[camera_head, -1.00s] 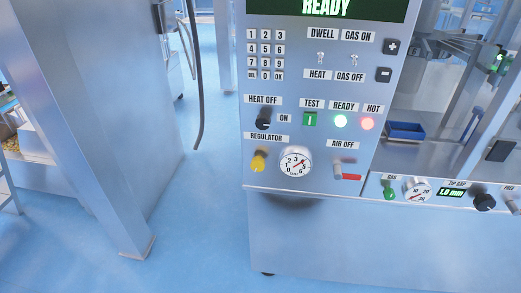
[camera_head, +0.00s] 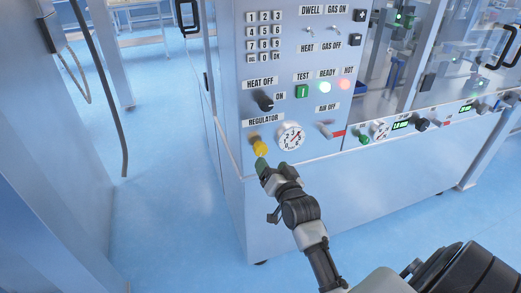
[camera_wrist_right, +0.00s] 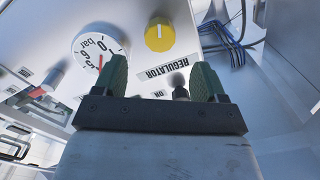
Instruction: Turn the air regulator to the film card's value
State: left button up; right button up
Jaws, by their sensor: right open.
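The yellow regulator knob (camera_head: 259,148) sits under the REGULATOR label at the lower left of the machine's panel. In the right wrist view the knob (camera_wrist_right: 159,37) is ahead of the fingers, with a pale mark on its face. The round white pressure gauge (camera_head: 290,136) is right of the knob; the wrist view shows it (camera_wrist_right: 100,48) marked in bar with a red needle, its exact reading unclear. My right gripper (camera_head: 262,164) is just in front of and below the knob. Its green fingers (camera_wrist_right: 161,80) are apart with nothing between them. No film card can be made out.
Above the knob is the black heat switch (camera_head: 265,102). The air lever (camera_head: 329,131) with a red tip is right of the gauge. A grey cabinet (camera_head: 40,160) stands at the left, with clear blue floor (camera_head: 170,190) between it and the machine.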

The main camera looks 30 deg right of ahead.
aim_at(262, 151)
jog(key=x, duration=0.7)
jog(key=shift+w, duration=0.35)
jog(key=shift+w+d, duration=0.2)
jog(key=shift+w, duration=0.35)
jog(key=c, duration=0.9)
jog(key=shift+c, duration=0.2)
jog(key=shift+m, duration=0.3)
